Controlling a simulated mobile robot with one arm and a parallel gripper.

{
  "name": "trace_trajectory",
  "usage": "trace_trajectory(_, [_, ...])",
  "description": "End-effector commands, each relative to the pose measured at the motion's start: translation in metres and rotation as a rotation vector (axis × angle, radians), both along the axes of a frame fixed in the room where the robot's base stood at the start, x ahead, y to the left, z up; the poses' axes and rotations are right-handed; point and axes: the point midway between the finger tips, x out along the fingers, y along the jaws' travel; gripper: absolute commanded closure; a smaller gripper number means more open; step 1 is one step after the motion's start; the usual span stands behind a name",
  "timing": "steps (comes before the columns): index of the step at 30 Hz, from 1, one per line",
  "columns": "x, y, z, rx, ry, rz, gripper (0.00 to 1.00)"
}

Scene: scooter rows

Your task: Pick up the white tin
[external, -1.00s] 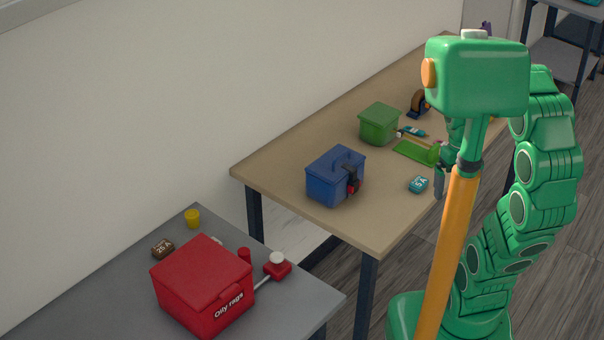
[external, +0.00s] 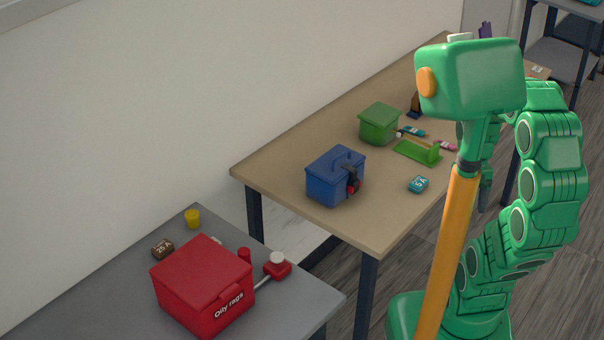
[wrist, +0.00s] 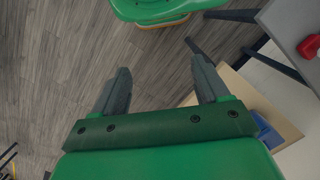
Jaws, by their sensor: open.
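I cannot make out a white tin for certain in either view. A small pale shape shows at the top of my green head in the external view, and I cannot tell whether it is part of me. My gripper (wrist: 160,80) is open and empty in the wrist view, its two dark fingers well apart over the floor. In the external view, a dark finger of my gripper (external: 485,194) shows beside the wooden table's right edge, partly hidden by my column.

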Motion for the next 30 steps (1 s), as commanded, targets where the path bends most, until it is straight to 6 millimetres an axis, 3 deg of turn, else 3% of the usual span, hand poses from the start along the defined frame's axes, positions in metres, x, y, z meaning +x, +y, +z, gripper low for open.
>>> trace_trajectory(5, [0.021, 0.011, 0.003, 0.023, -0.003, 0.082, 0.26])
trace_trajectory(14, [0.087, 0.055, 0.008, 0.101, -0.021, 0.364, 0.26])
trace_trajectory(30, [0.189, 0.171, -0.004, 0.243, -0.066, 0.870, 0.26])
